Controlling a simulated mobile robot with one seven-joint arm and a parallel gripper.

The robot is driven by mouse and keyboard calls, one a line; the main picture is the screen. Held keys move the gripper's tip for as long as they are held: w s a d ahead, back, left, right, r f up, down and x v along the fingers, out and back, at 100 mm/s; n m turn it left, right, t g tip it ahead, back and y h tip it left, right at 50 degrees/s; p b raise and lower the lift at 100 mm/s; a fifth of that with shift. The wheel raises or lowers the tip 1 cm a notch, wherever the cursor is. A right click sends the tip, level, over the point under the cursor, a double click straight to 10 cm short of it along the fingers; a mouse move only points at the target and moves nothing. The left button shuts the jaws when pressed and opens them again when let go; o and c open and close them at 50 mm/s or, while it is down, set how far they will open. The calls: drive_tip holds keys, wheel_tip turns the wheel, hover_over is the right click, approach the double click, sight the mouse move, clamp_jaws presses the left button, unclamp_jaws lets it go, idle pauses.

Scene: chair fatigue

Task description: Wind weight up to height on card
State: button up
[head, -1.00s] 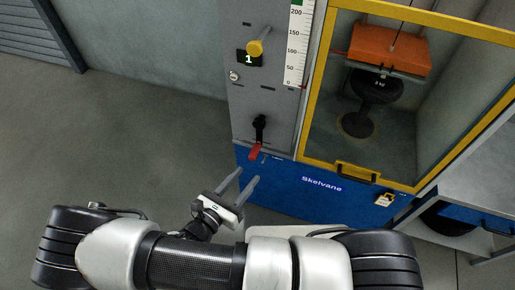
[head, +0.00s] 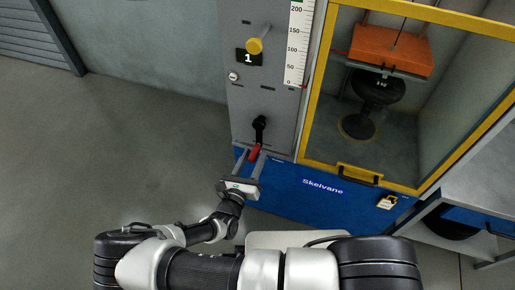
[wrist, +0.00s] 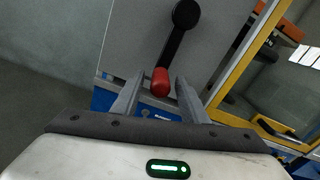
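The machine's crank has a black arm and hub (head: 259,124) and a red handle (head: 254,153) pointing down. The handle also shows in the wrist view (wrist: 161,82). My gripper (head: 250,161) is open, with one finger on each side of the red handle; gaps show between handle and fingers in the wrist view (wrist: 156,92). The orange weight (head: 391,51) hangs behind the yellow-framed door, above a black chair seat (head: 378,92). A white height scale (head: 298,45) runs up the panel, with a red pointer near its low end. The card (head: 387,202) hangs at lower right; its writing is too small to read.
A yellow knob (head: 254,46) and a display reading 1 (head: 247,59) sit above the crank. A grey bench (head: 480,170) stands at far right. The floor at left is clear.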

sight(258, 148)
drive_tip(key=shift+x, duration=2.25)
drive_tip(key=shift+c, duration=0.2)
clamp_jaws()
